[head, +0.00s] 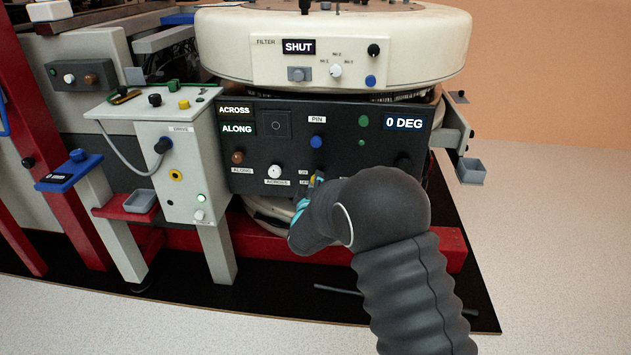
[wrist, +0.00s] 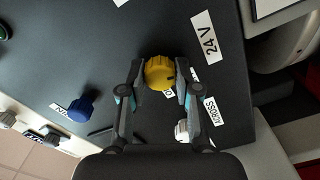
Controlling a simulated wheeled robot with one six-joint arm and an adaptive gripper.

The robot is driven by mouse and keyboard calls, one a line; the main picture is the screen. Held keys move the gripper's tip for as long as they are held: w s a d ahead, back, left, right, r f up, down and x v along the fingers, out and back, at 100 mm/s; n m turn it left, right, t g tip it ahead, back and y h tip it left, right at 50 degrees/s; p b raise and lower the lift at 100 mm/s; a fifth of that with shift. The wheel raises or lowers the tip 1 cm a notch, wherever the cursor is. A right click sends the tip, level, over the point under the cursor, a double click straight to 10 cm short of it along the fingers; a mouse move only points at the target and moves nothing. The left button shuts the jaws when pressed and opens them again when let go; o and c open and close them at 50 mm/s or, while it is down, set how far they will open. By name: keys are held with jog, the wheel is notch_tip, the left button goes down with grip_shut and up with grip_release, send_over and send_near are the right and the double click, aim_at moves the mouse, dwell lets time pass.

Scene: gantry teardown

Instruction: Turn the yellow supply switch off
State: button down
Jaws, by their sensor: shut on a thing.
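The yellow supply switch (wrist: 159,74) is a round knob with a dark pointer mark, on a dark panel face in the wrist view. My gripper (wrist: 158,85) has one finger on each side of the knob and is shut on it. A 24 V label lies beside the knob; a small label below it is partly hidden. In the head view my gripper (head: 309,198) is at the lower edge of the dark control panel (head: 340,120). Only a small yellow bit of the switch shows there, with the rest behind my gripper. ON and OFF labels are partly visible beside it.
A blue PIN knob (head: 316,142) is above my gripper, and a white ACROSS knob (head: 275,171) is to its left. A cream ring housing (head: 220,45) overhangs the panel. A grey DRIVE box (head: 180,205) stands at left. Open floor (head: 560,230) lies at right.

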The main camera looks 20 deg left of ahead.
jog(key=shift+n, duration=1.2)
jog(key=shift+p, duration=0.3)
jog(key=c, duration=0.8)
grip_release()
jog(key=v, duration=1.2)
